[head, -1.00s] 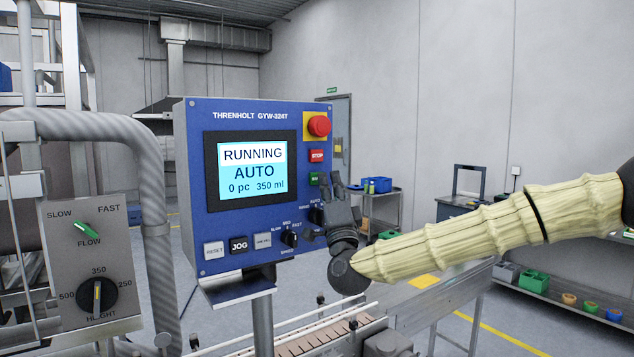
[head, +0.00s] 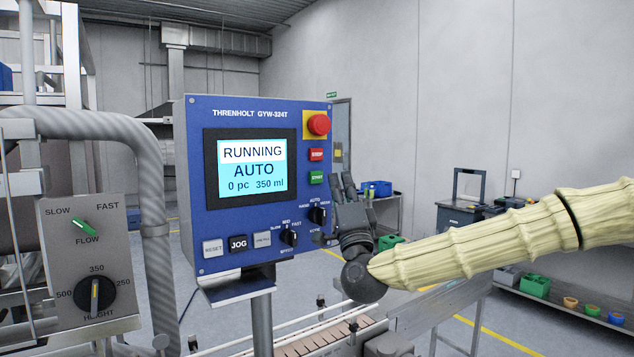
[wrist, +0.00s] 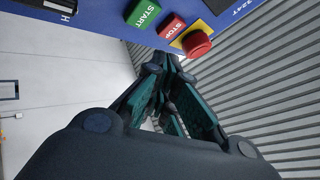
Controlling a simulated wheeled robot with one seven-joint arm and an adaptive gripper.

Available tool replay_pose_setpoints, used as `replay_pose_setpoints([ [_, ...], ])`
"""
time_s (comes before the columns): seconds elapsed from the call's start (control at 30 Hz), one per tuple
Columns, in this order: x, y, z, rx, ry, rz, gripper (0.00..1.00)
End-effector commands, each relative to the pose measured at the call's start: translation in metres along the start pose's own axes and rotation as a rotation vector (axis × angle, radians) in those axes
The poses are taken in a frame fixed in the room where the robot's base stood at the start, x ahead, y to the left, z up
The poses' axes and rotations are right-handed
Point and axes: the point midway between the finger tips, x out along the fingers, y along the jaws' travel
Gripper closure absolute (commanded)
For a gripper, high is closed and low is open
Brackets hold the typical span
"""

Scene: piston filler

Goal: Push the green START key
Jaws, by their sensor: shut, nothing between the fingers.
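The green START key (head: 317,178) is on the right side of the blue control panel (head: 200,225), below the red STOP key (head: 316,155). It also shows at the top of the wrist view (wrist: 143,13). My gripper (head: 343,178) is shut and empty, just right of the panel and apart from the START key. In the wrist view the fingertips (wrist: 167,60) point toward the panel's lower edge in the picture, below the keys. The panel's screen (head: 252,168) reads RUNNING, AUTO, 0 pc, 350 ml.
A red mushroom button (head: 318,125) on a yellow plate sits above STOP. Selector knobs (head: 318,215) and the RESET (head: 213,248) and JOG (head: 238,244) keys are lower on the panel. A conveyor (head: 325,337) runs below.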

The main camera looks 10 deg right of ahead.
Motion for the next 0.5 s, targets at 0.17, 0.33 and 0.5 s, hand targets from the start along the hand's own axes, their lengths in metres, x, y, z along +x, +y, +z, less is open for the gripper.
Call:
replay_pose_setpoints([
  [0.17, -0.0092, -0.0055, -0.0066, 0.001, 0.001, 0.0, 1.0],
  [0.33, -0.0112, -0.008, -0.0084, 0.001, 0.0, 0.0, 1.0],
  [0.5, -0.0111, -0.0079, -0.0083, 0.0, 0.0, 0.0, 1.0],
])
